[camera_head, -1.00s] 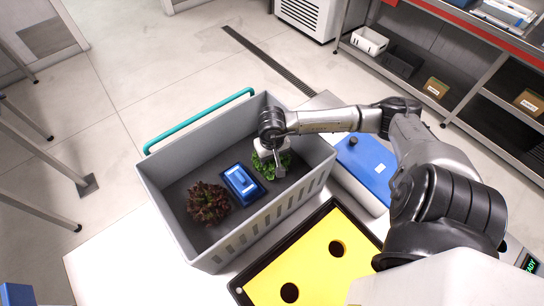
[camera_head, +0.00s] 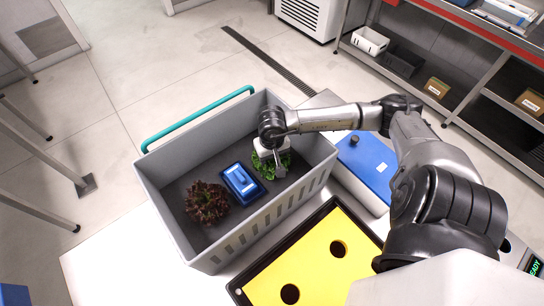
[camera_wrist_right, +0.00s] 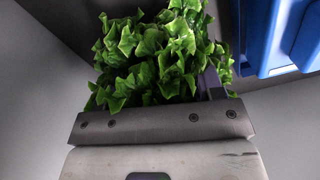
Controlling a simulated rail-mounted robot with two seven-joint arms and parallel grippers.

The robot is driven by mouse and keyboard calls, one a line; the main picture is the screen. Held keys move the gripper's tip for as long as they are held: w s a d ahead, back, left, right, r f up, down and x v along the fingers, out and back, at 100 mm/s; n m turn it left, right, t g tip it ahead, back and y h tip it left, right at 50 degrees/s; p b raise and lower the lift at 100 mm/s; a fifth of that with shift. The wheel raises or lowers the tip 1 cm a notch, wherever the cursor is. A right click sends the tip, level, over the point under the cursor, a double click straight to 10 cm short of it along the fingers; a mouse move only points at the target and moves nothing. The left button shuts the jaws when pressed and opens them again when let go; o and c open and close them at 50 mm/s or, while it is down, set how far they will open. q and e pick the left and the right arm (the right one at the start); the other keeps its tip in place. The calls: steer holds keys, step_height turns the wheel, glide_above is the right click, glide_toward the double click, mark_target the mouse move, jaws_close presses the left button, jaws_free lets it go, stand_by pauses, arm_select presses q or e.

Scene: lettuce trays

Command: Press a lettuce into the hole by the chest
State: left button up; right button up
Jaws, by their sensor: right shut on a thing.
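A green lettuce (camera_head: 264,165) is inside the grey crate (camera_head: 215,255), near its right end. My right gripper (camera_head: 276,165) reaches down into the crate and is shut on the green lettuce. The lettuce also fills the top of the right wrist view (camera_wrist_right: 160,60), and its lower part is hidden behind the gripper. A dark red lettuce (camera_head: 207,203) lies at the left of the crate. A yellow board (camera_head: 315,262) with two round dark holes visible, one of them nearer (camera_head: 290,293), lies in a black tray in front of the crate. My left gripper is not in view.
A blue box (camera_head: 241,184) lies between the two lettuces in the crate. The crate's high walls and teal handle (camera_head: 195,120) surround this space. A blue-lidded container (camera_head: 364,165) stands right of the crate. Shelves (camera_head: 470,75) stand at the back right.

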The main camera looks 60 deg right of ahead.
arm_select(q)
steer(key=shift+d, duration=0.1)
arm_select(e)
steer(key=shift+f, duration=0.1)
stand_by(0.6)
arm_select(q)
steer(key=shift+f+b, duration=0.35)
arm_select(e)
steer(key=shift+f, duration=0.2)
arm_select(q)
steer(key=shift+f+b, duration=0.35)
arm_select(e)
steer(key=shift+f, duration=0.25)
arm_select(q)
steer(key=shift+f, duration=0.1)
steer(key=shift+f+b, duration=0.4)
steer(key=shift+b, duration=0.1)
arm_select(e)
steer(key=shift+f, duration=0.1)
stand_by(0.4)
steer(key=o, duration=1.2)
